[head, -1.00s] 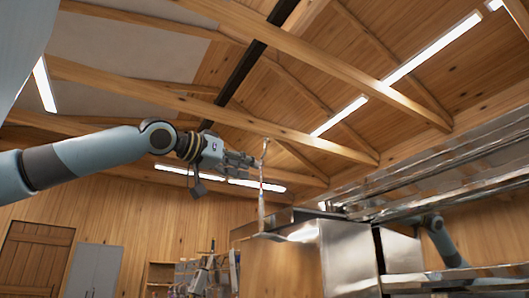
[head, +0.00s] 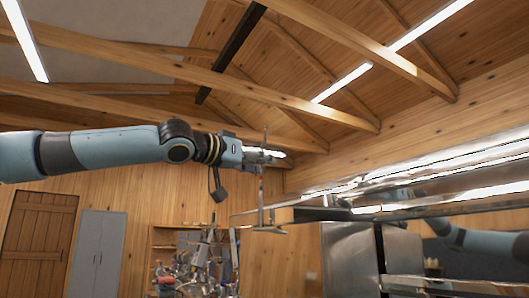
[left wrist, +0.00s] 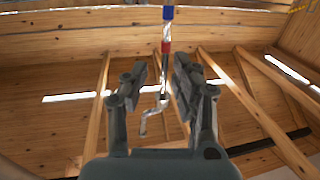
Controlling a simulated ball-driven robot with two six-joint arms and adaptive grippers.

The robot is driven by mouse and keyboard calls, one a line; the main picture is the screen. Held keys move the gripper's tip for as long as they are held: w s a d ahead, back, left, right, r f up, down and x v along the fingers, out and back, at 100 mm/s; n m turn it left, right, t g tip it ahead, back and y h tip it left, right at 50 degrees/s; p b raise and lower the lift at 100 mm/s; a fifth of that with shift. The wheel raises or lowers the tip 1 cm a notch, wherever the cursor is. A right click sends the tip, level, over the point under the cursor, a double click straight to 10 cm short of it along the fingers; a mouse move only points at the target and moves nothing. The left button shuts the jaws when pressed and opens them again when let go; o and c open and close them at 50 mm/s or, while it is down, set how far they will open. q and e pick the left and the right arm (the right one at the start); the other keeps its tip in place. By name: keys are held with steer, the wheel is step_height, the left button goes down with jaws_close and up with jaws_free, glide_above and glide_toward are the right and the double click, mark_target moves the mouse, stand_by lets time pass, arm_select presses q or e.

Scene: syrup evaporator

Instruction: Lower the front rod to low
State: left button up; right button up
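The front rod (head: 261,190) is a thin upright metal rod in the head view, with a flat crosspiece (head: 268,230) at its lower end. In the left wrist view the rod (left wrist: 166,72) has a blue band (left wrist: 168,13) and a red band (left wrist: 166,46) and ends in a bent crank shape. My left gripper (head: 272,154) reaches across the rod near its upper part. In the left wrist view the left gripper (left wrist: 160,70) is open, with the rod between its fingers, nearer the right finger. Contact cannot be told. My right gripper is not in view.
A shiny steel evaporator body (head: 350,255) stands right of the rod, with long steel edges (head: 430,190) above it. A cluttered shelf (head: 195,260), a grey cabinet (head: 98,255) and a wooden door (head: 38,240) stand behind. Wooden beams cross overhead.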

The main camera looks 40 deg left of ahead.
mark_target(261, 175)
arm_select(q)
steer(key=c, duration=0.4)
steer(key=shift+a+f, duration=0.1)
steer(key=shift+a, duration=0.1)
jaws_close()
steer(key=shift+d, duration=0.1)
step_height(261, 175, down, 3)
steer(key=b, duration=0.2)
steer(key=shift+w+b, duration=0.1)
steer(key=shift+b, duration=0.3)
steer(key=shift+d, duration=0.1)
